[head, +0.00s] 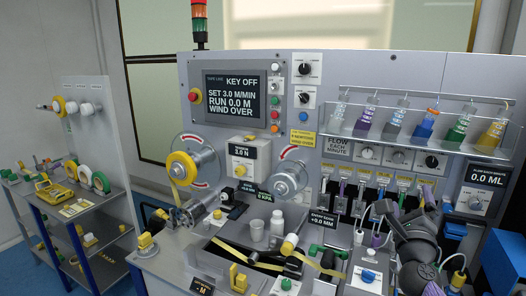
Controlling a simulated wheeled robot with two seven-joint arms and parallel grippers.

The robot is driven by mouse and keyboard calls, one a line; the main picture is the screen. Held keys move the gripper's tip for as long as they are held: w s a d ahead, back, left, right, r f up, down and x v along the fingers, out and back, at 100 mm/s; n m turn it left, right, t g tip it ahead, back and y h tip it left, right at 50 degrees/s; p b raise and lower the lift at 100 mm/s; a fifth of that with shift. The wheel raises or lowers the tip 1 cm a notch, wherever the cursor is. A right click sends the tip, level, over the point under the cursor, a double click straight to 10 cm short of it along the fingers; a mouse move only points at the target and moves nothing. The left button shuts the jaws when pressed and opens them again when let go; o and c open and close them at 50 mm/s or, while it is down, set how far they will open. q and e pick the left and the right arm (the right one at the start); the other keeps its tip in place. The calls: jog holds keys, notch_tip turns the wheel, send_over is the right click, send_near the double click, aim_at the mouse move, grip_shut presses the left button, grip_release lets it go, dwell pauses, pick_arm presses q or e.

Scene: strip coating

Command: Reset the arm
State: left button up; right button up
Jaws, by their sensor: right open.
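My right arm comes in at the lower right of the head view, dark grey and bent. Its gripper (384,211) is open in front of the row of small valves on the machine's right side. It looks empty, though its fingertips are small and partly lost against the dark valve parts. I cannot tell whether it touches anything. My left arm and left gripper do not show in the head view.
The coating machine (330,70) fills the middle, with a display (234,95) reading KEY OFF. A yellow tape roll (181,168) sits on its left reel. Coloured bottles (425,123) fill a shelf above my right gripper. A shelf cart (75,210) stands left.

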jog(key=w+a+f+n+y, duration=0.1)
jog(key=a+n+y, duration=0.25)
jog(key=n, duration=0.95)
jog(key=a+n+y, duration=0.3)
jog(key=n+y, duration=0.2)
jog(key=n, duration=0.8)
jog(key=s+f+n+g+h+b, duration=0.1)
jog(key=s+f+n+g+b, duration=0.4)
jog(key=f, duration=1.4)
jog(key=s+f+n+g+h, duration=0.1)
jog(key=s+f+g, duration=0.4)
jog(key=f, duration=1.3)
jog(key=s+a+f+g+b, duration=0.2)
jog(key=s+f+g, duration=0.1)
jog(key=s+f, duration=1)
jog(key=s+a+f+g+b, duration=0.1)
jog(key=s+f, duration=0.3)
jog(key=s, duration=0.6)
jog(key=s+a+f+g+b, duration=0.1)
jog(key=s+f+g, duration=0.2)
jog(key=s, duration=0.6)
jog(key=s+a+f+g+b, duration=0.1)
jog(key=s+f, duration=0.4)
jog(key=s, duration=0.5)
jog(key=shift+s+a+f+g+y+b, duration=0.35)
jog(key=shift+a+g, duration=0.1)
jog(key=shift+g, duration=0.35)
jog(key=shift+w, duration=0.1)
